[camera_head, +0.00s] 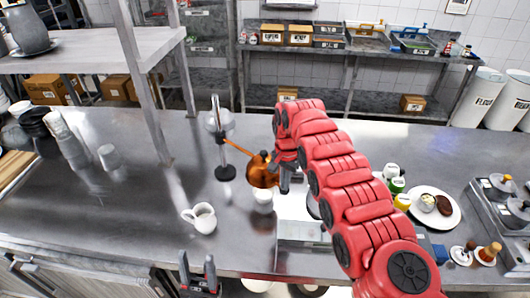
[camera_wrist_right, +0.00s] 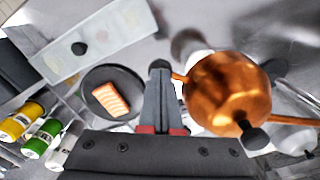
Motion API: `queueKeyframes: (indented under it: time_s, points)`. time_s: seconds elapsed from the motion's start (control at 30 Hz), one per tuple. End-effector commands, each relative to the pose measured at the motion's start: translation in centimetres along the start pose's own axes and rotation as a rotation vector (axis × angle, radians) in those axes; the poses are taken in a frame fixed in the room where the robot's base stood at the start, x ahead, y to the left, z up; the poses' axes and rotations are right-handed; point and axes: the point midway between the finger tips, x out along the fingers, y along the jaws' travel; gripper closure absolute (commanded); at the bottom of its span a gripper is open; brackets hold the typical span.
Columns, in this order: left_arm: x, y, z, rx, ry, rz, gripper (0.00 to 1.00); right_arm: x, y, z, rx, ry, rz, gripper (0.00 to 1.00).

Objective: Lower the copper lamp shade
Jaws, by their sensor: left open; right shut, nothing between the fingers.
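The copper lamp shade (camera_head: 262,172) hangs at the end of an orange rod from a stand with a black base (camera_head: 226,173). It is just above a white cup (camera_head: 263,196). In the right wrist view the shade (camera_wrist_right: 225,88) is round and shiny, with a black knob (camera_wrist_right: 254,138). My right gripper (camera_head: 283,172) is shut and empty, close beside the shade; I cannot tell whether they touch. In the wrist view its fingers (camera_wrist_right: 161,90) are together, left of the shade. My left gripper (camera_head: 198,270) is open at the counter's front edge, away from the lamp.
A white pitcher (camera_head: 202,218) stands in front of the lamp stand. A dark plate with salmon (camera_wrist_right: 108,98) and seasoning bottles (camera_wrist_right: 38,138) lie left in the wrist view. A white plate with food (camera_head: 434,218) is at the right. The counter's left middle is mostly clear.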

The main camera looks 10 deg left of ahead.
Motion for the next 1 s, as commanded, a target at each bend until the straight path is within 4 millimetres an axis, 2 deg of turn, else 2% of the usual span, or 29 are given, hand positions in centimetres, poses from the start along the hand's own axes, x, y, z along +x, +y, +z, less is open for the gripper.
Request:
queueKeyframes:
  time_s: [0.13,0.37,1.0]
  points:
    - [-0.4,0.0,0.1,0.000,0.000,0.000,0.50,0.8,0.0,0.0,0.000,0.000,0.000,1.00]
    - [-0.3,0.0,0.1,0.000,0.000,0.000,0.50,0.1,0.0,0.0,0.000,0.000,0.000,1.00]
    - [-0.5,0.0,0.1,0.000,0.000,0.000,0.50,-5.4,0.0,-0.1,0.001,0.000,-0.001,1.00]
